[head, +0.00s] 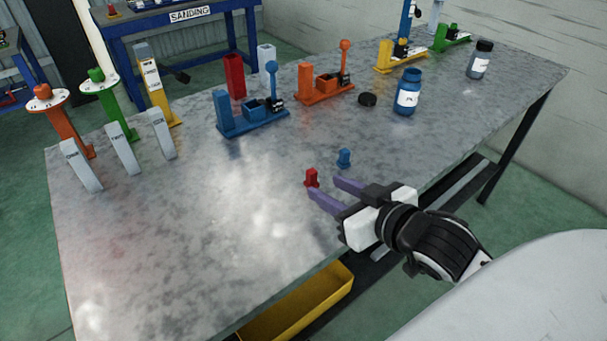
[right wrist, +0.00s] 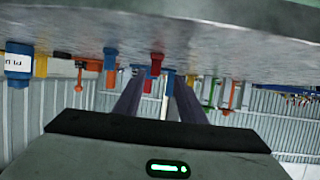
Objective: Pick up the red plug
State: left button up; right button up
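The small red plug (head: 312,178) stands upright on the grey metal table (head: 215,205). My right gripper (head: 326,187) comes in low from the right, its two purple fingers spread apart and empty, with the tips close to the red plug. In the right wrist view, which is upside down, the red plug (right wrist: 157,61) shows between the fingers (right wrist: 157,95), beyond their tips. I cannot tell whether a finger touches it. My left gripper is not in view.
A small blue plug (head: 344,158) stands just behind the red one. A blue bottle (head: 407,97), a black cap (head: 367,99), and blue (head: 250,118) and orange (head: 325,85) fixtures stand farther back. The table's left front is clear. A yellow bin (head: 300,305) sits below the front edge.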

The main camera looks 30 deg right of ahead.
aim_at(314, 179)
jog(key=x, duration=0.3)
jog(key=shift+w+f, duration=0.1)
jog(key=shift+f, duration=0.05)
jog(key=x, duration=0.2)
jog(key=d+x, duration=0.1)
jog(key=x, duration=0.1)
jog(key=shift+w, duration=0.1)
jog(key=shift+w+f, duration=0.2)
jog(key=shift+w, duration=0.3)
grip_shut()
